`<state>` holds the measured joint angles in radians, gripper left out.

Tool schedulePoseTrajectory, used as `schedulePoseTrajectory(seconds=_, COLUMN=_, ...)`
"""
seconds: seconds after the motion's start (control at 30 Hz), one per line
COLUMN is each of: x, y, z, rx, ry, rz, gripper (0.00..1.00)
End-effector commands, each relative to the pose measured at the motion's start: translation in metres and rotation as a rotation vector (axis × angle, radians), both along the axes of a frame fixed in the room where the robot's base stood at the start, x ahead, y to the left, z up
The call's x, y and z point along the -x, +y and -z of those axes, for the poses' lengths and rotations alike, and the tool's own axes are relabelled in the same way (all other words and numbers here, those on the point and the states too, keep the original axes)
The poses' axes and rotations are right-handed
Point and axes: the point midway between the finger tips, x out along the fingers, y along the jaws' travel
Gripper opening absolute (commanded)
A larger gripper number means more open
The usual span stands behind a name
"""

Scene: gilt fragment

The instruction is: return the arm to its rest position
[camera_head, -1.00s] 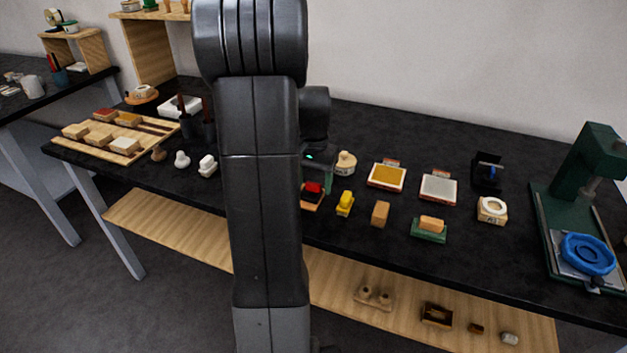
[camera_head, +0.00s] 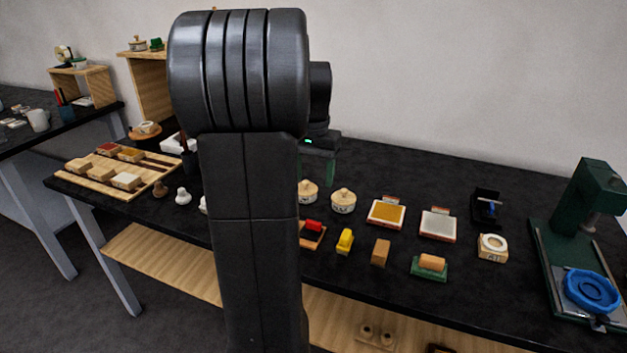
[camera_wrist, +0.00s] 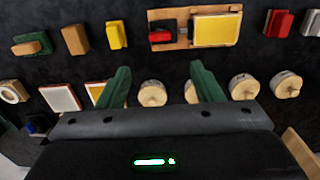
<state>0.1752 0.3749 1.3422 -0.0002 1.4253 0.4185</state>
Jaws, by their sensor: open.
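My gripper (camera_wrist: 157,88) shows in the wrist view as two green fingers spread wide apart, with nothing held between them. Beyond and between the fingers lies the black bench top with a round wooden lidded pot (camera_wrist: 152,93) on it. In the head view my dark arm stands upright across the middle and hides part of the bench. My gripper's green fingers (camera_head: 318,168) show only partly to the right of the arm, above the bench.
The black bench (camera_head: 340,285) carries lidded pots (camera_head: 343,201), a yellow block (camera_head: 345,241), framed pads (camera_head: 387,212) and a green press (camera_head: 582,215) at the right. A wooden tray (camera_head: 92,182) of blocks lies left. A wooden shelf (camera_head: 165,262) runs below.

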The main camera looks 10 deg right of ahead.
Motion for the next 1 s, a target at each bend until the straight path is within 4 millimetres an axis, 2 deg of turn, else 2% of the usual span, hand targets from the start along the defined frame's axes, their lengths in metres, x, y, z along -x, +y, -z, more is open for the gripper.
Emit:
schedulePoseTrajectory(seconds=0.27, x=0.0, y=0.0, z=0.001, rx=0.0, ry=0.0, rz=0.0, gripper=0.6)
schedulePoseTrajectory(seconds=0.43, x=0.0, y=0.0, z=0.014, rx=0.0, ry=0.001, rz=0.0, gripper=0.6)
schedulePoseTrajectory(seconds=1.0, x=0.0, y=0.0, z=0.121, rx=-0.001, ry=0.003, rz=0.0, gripper=0.6)
